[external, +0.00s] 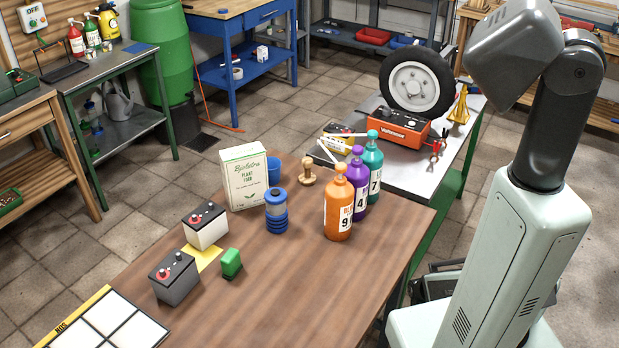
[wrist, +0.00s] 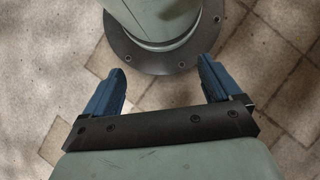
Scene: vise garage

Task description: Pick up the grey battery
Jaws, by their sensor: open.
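The grey battery (external: 174,279) stands on the brown wooden table in the external view, near its left front part. It has a dark top with a red terminal cap. A second battery with a white body (external: 206,229) stands just behind it and to its right. My gripper (wrist: 160,90) shows only in the wrist view, with its two blue fingers spread apart and nothing between them. It is over the floor near my own base, away from the batteries. The external view does not show the gripper.
A green block (external: 231,263) sits right of the grey battery, near a yellow sheet (external: 207,257). A white-squared board (external: 112,325) lies in front. A plant food box (external: 245,178), a blue jar (external: 276,212) and orange bottle (external: 339,208) stand farther back. The table's right front is clear.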

